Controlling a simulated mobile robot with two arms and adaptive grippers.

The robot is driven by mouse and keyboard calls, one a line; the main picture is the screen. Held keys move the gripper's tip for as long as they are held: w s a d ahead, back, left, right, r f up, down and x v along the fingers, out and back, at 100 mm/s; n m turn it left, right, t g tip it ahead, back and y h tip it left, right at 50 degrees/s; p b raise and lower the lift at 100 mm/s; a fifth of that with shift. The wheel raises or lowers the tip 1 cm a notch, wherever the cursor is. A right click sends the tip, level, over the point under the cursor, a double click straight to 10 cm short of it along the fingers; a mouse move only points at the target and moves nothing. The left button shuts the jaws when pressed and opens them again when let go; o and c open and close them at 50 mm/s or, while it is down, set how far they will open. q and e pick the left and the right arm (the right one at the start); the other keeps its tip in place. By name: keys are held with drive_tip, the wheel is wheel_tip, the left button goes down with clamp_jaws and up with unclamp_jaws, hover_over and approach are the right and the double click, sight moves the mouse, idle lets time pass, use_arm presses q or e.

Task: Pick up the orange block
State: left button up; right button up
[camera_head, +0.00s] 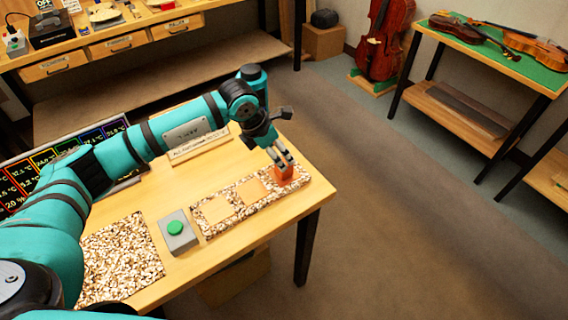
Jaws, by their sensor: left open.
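The orange block (284,176) stands at the right end of a speckled strip (268,200) on the wooden table, near its right corner. My left gripper (284,161) points down right over the orange block. It is open, with its fingertips at the block's upper part; I cannot tell whether they touch it. The fingers hide part of the block's top. My right gripper is not in view.
A grey box with a green button (176,228) stands left of the strip. A speckled mat (122,262) lies at the table's front left. A sign (199,146) and a display panel (60,165) stand along the back. A violin table (515,62) is off to the right.

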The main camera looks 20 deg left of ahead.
sight(284, 160)
use_arm(q)
drive_tip(key=shift+w+d+f+p, duration=0.1)
drive_tip(key=shift+d+f+p, duration=0.25)
drive_tip(key=shift+f+p, duration=0.3)
drive_tip(key=p+x, duration=0.1)
drive_tip(key=x, duration=0.2)
drive_tip(key=shift+w+d+f, duration=0.15)
drive_tip(key=shift+f, duration=0.2)
drive_tip(key=c, duration=1.3)
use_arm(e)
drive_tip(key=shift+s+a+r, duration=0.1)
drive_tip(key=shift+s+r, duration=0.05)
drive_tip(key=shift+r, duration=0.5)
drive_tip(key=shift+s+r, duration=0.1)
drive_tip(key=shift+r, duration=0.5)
use_arm(q)
drive_tip(key=shift+r, duration=0.1)
